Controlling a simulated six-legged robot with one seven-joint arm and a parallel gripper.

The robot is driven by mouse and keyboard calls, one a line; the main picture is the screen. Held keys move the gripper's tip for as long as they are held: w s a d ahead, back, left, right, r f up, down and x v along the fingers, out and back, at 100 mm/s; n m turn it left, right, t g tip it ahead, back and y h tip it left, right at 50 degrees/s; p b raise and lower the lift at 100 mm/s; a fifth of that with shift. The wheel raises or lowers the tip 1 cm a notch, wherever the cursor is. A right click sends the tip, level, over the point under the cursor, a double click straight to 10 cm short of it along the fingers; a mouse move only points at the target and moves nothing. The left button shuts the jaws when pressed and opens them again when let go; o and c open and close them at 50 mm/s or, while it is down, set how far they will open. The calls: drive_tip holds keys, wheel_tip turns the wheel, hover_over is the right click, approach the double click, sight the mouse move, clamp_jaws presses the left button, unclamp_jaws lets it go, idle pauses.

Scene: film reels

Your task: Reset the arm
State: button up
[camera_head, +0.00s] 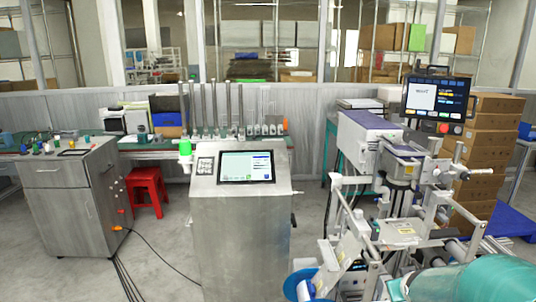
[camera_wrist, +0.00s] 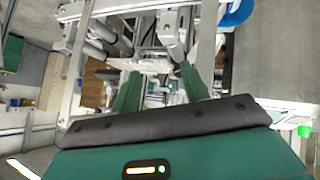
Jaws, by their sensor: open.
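My gripper (camera_wrist: 160,84) shows in the wrist view, with two dark green fingers spread apart and nothing between them. Its green housing with a small light strip fills the bottom of that view. Beyond the fingers are white and metal machine parts, which look rotated in the picture.
In the head view a metal cabinet with a screen (camera_head: 246,166) stands in the middle. A grey cabinet (camera_head: 72,205) and red stool (camera_head: 147,187) are at left.

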drive_tip(key=s+a+r+g+y, duration=0.1)
drive_tip(key=s+a+r, duration=0.4)
drive_tip(key=s+a, duration=0.5)
drive_tip(key=s+a+r+g+y, duration=0.2)
drive_tip(key=s+a+r, duration=0.3)
drive_tip(key=s+a, duration=0.6)
drive_tip(key=shift+r+y, duration=0.3)
drive_tip(key=shift+r, duration=0.1)
drive_tip(key=shift+d, duration=0.15)
